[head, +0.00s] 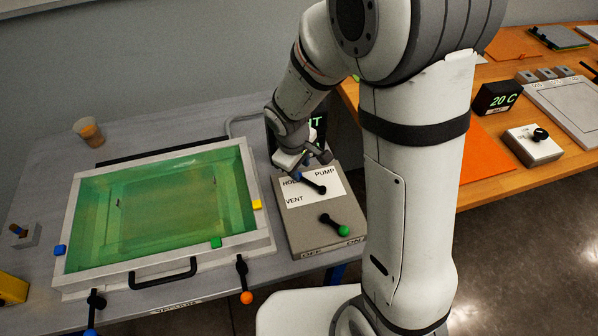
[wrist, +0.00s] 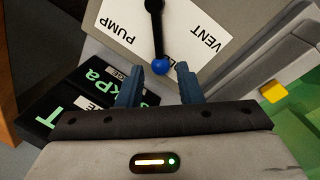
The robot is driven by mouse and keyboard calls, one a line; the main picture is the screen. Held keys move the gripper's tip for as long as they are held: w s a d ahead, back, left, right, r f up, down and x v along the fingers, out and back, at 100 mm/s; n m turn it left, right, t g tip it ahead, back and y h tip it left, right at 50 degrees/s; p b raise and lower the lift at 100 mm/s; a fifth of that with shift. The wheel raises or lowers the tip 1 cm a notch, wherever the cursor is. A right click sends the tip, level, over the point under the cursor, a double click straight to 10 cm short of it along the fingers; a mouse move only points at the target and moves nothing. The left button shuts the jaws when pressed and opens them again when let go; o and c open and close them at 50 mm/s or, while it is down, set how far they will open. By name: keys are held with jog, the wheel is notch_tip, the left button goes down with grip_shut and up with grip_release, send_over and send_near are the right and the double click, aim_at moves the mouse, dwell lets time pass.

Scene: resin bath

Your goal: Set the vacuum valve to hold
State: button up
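The vacuum valve is a black lever with a blue knob (head: 297,176) on a white label marked HOLD, PUMP and VENT. The label is on a grey control box (head: 310,237). The lever points at HOLD, and in the wrist view the blue knob (wrist: 160,67) partly covers that word. My gripper (head: 299,168) is above the knob end of the lever. In the wrist view its two blue-grey fingers (wrist: 160,76) are apart, with the knob between or just beyond their tips and a gap on each side. I cannot tell the height between them.
A second lever with a green knob (head: 344,231) is at the box's OFF/ON end. The green resin bath (head: 250,170) is left of the box. Dark displays (wrist: 60,108) stand behind the box.

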aim_at(302, 177)
jog(key=f, duration=0.4)
jog(key=shift+w+d+f, duration=0.1)
jog(key=shift+w+d, duration=0.2)
jog(key=shift+w, duration=0.05)
jog(key=shift+c, duration=0.4)
jog(key=c, duration=0.6)
grip_shut()
jog(key=shift+w, duration=0.1)
